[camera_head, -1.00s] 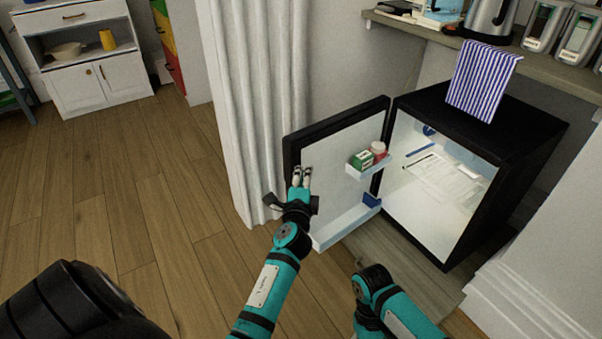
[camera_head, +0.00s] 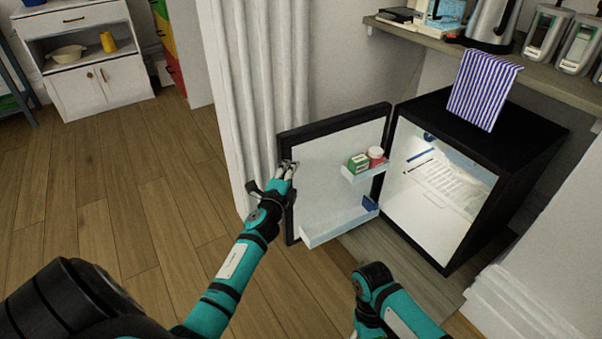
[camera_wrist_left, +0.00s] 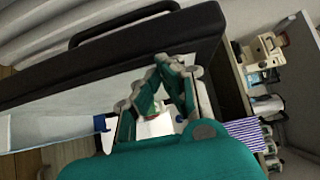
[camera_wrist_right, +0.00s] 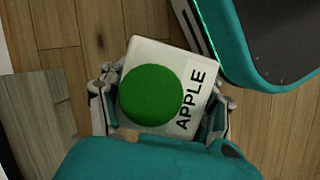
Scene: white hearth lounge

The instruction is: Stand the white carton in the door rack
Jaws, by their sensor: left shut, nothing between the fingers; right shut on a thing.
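The white carton (camera_wrist_right: 180,62), with a green disc and the word APPLE, is held between the fingers of my right gripper (camera_wrist_right: 165,100) over the wood floor. That gripper and carton do not show in the head view. The fridge door (camera_head: 335,150) stands open; its lower door rack (camera_head: 335,228) has a blue item (camera_head: 369,204) at the hinge end and looks otherwise clear. My left gripper (camera_head: 288,168) is shut and empty at the door's free edge. It also shows in the left wrist view (camera_wrist_left: 165,65) close to the door; contact is unclear.
The upper door rack (camera_head: 365,175) holds a green box (camera_head: 359,162) and a red-and-white jar (camera_head: 376,155). The black fridge (camera_head: 520,145) is lit inside, with a striped towel (camera_head: 483,88) on top. A curtain (camera_head: 255,90) hangs close behind the door. Floor at left is clear.

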